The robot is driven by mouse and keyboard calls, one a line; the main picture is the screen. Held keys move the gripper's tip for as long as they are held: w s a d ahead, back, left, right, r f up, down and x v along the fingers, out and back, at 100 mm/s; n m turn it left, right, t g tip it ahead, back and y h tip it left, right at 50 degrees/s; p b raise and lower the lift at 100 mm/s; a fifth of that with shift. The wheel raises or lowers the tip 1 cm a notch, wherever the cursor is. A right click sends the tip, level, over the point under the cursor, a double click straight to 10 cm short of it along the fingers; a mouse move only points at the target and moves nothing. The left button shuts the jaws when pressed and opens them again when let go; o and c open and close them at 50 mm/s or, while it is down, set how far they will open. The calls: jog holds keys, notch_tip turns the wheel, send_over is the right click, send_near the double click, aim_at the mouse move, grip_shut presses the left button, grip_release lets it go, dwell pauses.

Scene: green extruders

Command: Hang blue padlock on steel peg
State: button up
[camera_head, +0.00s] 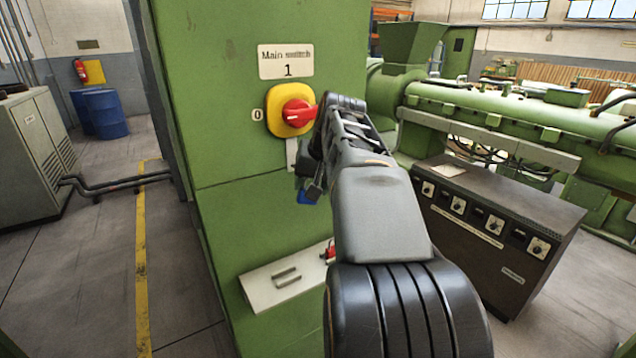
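A small blue thing (305,197), which looks like the blue padlock, shows at the tip of my gripper (312,184). It is mostly hidden by the gripper, and its shackle cannot be made out. My gripper is in front of the green cabinet, just below and right of the red and yellow main switch (292,110). The fingers are seen from behind, so I cannot tell how far they are closed or whether they grip the blue thing. A pale strip (292,153) shows below the switch, left of my gripper. The steel peg cannot be made out.
The green cabinet (225,150) fills the middle. A pale panel with a handle (262,289) juts out low on it, with a small red object (330,250) at its right end. A dark control box (490,220) stands right. Open floor lies left.

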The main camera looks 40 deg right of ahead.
jog(key=shift+w+d+p, duration=0.2)
jog(key=shift+w+p, duration=0.3)
jog(key=shift+w, duration=0.8)
jog(key=shift+w+f, duration=0.25)
jog(key=shift+w, duration=0.35)
jog(key=shift+w, duration=0.1)
jog(key=shift+d, duration=0.1)
jog(key=o, duration=1.1)
jog(key=shift+o, duration=0.2)
jog(key=v, duration=1.3)
jog(key=shift+s+r+p, duration=0.2)
jog(key=shift+r+p, duration=0.1)
jog(key=shift+p, duration=0.05)
